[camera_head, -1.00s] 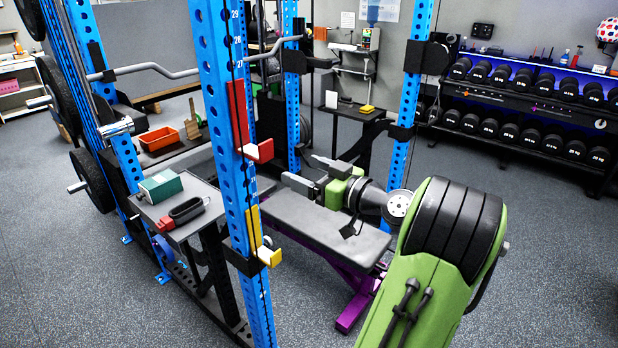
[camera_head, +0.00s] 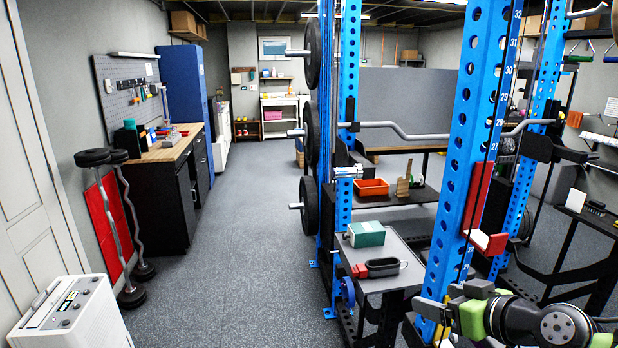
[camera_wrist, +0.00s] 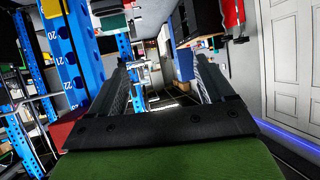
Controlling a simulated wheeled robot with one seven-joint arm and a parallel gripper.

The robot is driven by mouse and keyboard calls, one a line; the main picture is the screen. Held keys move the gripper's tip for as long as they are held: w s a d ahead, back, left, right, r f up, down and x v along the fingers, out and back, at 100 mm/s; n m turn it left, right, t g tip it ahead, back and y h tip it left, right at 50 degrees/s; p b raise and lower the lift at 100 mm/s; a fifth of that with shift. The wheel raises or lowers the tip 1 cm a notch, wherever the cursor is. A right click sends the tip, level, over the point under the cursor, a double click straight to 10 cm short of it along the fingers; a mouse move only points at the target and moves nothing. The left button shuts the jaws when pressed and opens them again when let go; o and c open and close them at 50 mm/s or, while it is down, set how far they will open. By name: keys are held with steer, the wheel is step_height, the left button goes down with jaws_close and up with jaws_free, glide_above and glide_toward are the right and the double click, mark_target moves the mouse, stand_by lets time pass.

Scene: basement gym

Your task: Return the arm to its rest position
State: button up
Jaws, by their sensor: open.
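My arm, green and black, shows at the lower right of the head view, in front of the blue power rack (camera_head: 478,110). My gripper (camera_head: 436,302) is at its left end, close to a rack post in the picture; whether it touches is unclear. In the wrist view, my gripper (camera_wrist: 160,64) has its two dark fingers well apart with nothing between them. A numbered blue post (camera_wrist: 62,55) stands just left of the fingers there.
A small grey table (camera_head: 395,283) bears a green box (camera_head: 365,234) and a black-and-red case (camera_head: 382,267). An orange bin (camera_head: 371,187) sits on a shelf behind. A white appliance (camera_head: 72,318) and curl bars (camera_head: 128,235) stand left. The central floor is clear.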

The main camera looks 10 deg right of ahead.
steer(key=s+a+f+g+h, duration=0.1)
steer(key=s+a+g, duration=0.25)
steer(key=a, duration=0.35)
steer(key=s+a+f+g+h, duration=0.15)
steer(key=s+a, duration=0.25)
steer(key=a, duration=0.4)
steer(key=s+f+m+g, duration=0.1)
steer(key=s+f+m, duration=0.1)
steer(key=s, duration=1)
steer(key=shift+s+a+g+h, duration=0.2)
steer(key=shift+a+g+h, duration=0.1)
steer(key=shift+a+h, duration=0.05)
steer(key=shift+r, duration=0.1)
